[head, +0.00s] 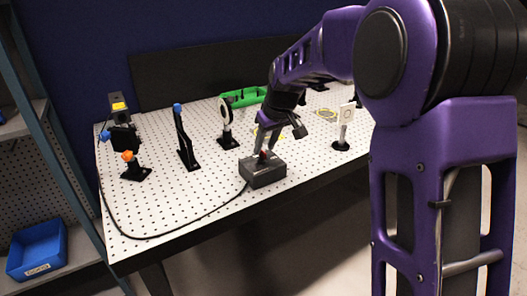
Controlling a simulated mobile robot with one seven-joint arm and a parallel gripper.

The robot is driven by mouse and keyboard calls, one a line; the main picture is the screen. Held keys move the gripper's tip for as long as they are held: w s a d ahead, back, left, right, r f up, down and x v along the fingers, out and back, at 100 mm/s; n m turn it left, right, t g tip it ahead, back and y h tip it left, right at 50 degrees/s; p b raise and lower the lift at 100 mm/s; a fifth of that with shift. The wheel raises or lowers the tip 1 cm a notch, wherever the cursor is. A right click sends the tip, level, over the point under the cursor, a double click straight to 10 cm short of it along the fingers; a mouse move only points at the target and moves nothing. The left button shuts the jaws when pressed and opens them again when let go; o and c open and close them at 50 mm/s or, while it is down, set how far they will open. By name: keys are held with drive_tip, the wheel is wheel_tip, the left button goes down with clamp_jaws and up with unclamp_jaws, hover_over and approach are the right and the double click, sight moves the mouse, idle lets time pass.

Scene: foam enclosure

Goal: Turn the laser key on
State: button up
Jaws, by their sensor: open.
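A dark grey box (262,172) sits near the front edge of the white perforated table. A small red part (263,156), which looks like the laser key, stands on its top. My gripper (266,150) points down right over the box, its open fingers at the red part. The fingers partly hide the key. I cannot tell whether they touch it or which way the key is turned.
A black cable (185,232) runs from the box along the white table (150,215). Black optics mounts (185,140) stand behind and left, a white-plated post (345,125) to the right. A green object (243,97) lies at the back. A blue bin (37,250) is on the left shelf.

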sight(262, 155)
drive_tip(key=shift+x, duration=1.2)
drive_tip(key=shift+w, duration=0.1)
clamp_jaws()
